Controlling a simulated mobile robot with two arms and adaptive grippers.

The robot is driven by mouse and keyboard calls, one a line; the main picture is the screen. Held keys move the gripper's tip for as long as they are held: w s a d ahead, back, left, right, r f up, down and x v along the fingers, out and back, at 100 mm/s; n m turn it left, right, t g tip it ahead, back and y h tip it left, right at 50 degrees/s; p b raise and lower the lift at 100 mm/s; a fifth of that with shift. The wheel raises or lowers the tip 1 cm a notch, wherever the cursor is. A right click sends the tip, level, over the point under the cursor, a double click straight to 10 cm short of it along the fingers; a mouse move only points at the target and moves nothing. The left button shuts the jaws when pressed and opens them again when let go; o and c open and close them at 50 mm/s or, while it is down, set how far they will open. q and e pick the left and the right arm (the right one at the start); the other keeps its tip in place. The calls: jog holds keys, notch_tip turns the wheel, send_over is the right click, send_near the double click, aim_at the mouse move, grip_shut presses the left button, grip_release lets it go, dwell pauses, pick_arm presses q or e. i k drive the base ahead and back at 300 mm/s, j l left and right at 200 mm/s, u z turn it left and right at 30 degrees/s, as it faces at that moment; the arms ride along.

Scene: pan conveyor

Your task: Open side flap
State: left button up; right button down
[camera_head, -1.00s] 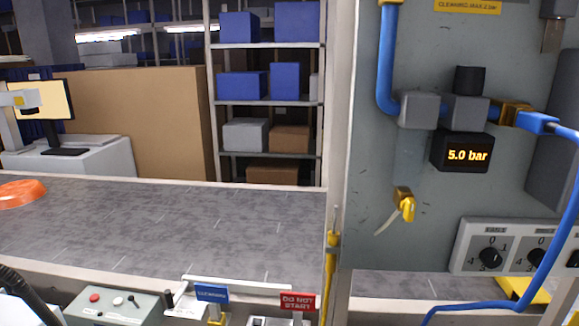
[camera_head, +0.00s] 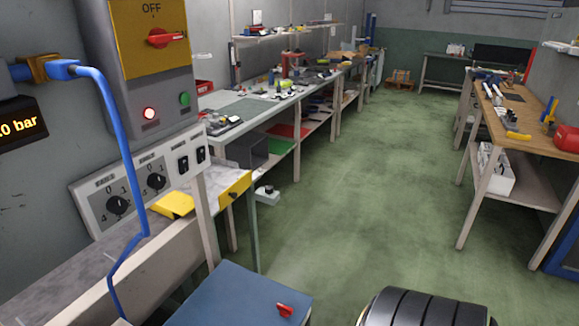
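No part is clearly marked as the side flap. A blue panel (camera_head: 240,298) with a red handle (camera_head: 285,310) lies low at the front, beside the conveyor's end; its lower edge is cut off. A yellow plate (camera_head: 235,188) with a small dark knob is at the conveyor's right end, below the switch panel. I cannot tell which of these is the flap. Neither of my grippers is in view.
A grey control box (camera_head: 150,70) with a yellow OFF plate and red switch is on the wall. A blue hose (camera_head: 128,170) hangs beside the dial panel (camera_head: 130,190). Workbenches line both sides. The green floor (camera_head: 350,180) between them is clear. A black ribbed part (camera_head: 425,308) shows at the bottom.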

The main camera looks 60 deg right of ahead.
aim_at(227, 197)
jog(key=z, duration=1.45)
jog(key=i+l, duration=0.1)
jog(key=l, duration=0.2)
jog(key=u, duration=0.05)
